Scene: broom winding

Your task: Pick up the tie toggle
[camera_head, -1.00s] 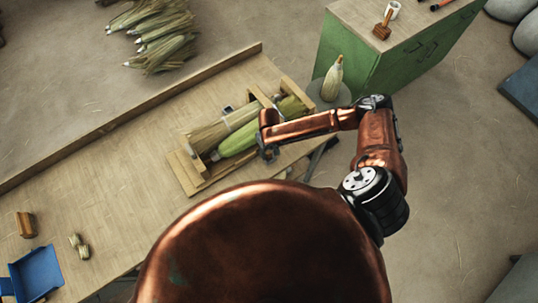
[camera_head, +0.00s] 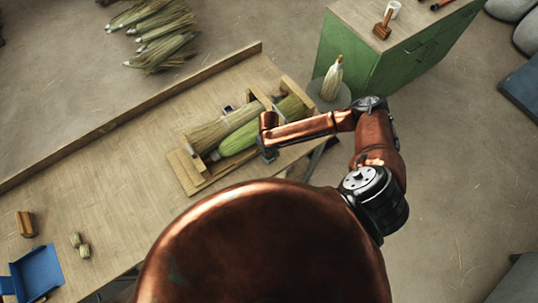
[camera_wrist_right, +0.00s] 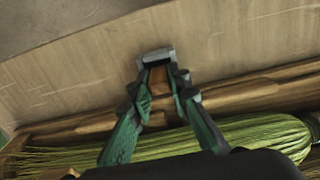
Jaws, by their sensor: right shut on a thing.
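My right gripper (camera_wrist_right: 172,78) is shut in the right wrist view, with a small brown wooden piece (camera_wrist_right: 182,76) between its fingertips. This looks like the tie toggle, though most of it is hidden by the fingers. In the head view my right gripper (camera_head: 268,153) is small and dark, at the near side of the wooden cradle (camera_head: 189,170), and the toggle cannot be made out there. The green broom bundle (camera_wrist_right: 235,135) lies just behind the fingers in the wrist view and in the cradle in the head view (camera_head: 238,141). My left gripper is not in view.
A pale straw bundle (camera_head: 215,130) lies beside the green one. The workbench (camera_head: 125,185) holds small wooden pieces and a blue tray (camera_head: 38,270) at the left. A green cabinet (camera_head: 385,60) and a round stool (camera_head: 330,97) stand at the right.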

